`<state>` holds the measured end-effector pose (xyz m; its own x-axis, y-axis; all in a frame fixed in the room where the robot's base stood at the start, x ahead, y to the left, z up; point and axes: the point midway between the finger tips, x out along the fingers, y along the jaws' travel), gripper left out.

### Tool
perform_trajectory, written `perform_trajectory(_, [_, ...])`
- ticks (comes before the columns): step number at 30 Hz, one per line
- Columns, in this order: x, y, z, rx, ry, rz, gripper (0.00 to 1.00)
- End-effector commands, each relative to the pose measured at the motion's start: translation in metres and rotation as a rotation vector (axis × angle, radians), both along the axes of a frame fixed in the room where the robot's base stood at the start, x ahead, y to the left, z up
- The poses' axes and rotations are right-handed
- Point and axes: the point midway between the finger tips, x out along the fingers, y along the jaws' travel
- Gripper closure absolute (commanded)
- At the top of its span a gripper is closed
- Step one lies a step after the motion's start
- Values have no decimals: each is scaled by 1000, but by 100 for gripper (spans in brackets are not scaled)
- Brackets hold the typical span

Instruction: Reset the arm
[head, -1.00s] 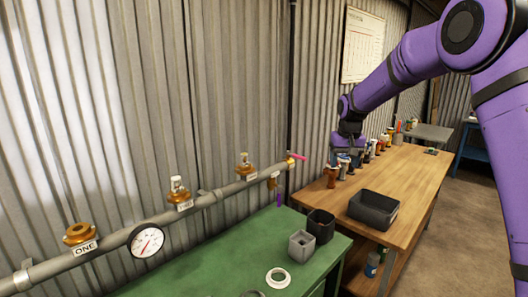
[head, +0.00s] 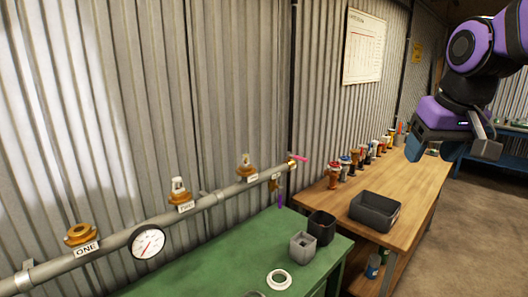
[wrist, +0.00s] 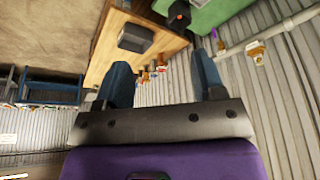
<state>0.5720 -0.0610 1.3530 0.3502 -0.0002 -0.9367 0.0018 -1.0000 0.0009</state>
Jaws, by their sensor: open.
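My purple arm is folded up at the right of the head view. My gripper (head: 462,145) hangs in the air beyond and above the right end of the wooden table (head: 412,205). In the wrist view the gripper (wrist: 162,82) has its two blue-grey fingers wide apart with nothing between them. It is open and empty. The wooden table (wrist: 106,42) shows past the fingers in that view, upside down.
A black bin (head: 374,210) and a row of several bottle-like items (head: 358,160) stand on the wooden table. The green table (head: 215,262) carries two small boxes and a white ring (head: 279,279). A pipe (head: 110,240) with valves and a gauge (head: 147,242) runs along the wall.

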Motion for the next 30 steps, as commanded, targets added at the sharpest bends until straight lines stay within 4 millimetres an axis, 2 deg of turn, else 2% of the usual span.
perform_trajectory(1, [-19,-1,0,0,-16,-1,37])
perform_trajectory(6, [-73,-5,-9,2,-54,-1,37])
perform_trajectory(12, [-121,-7,-26,3,-89,-3,37])
perform_trajectory(18, [-141,-8,-36,3,-103,-3,37])
perform_trajectory(30, [-142,-8,-36,4,-104,-3,37])
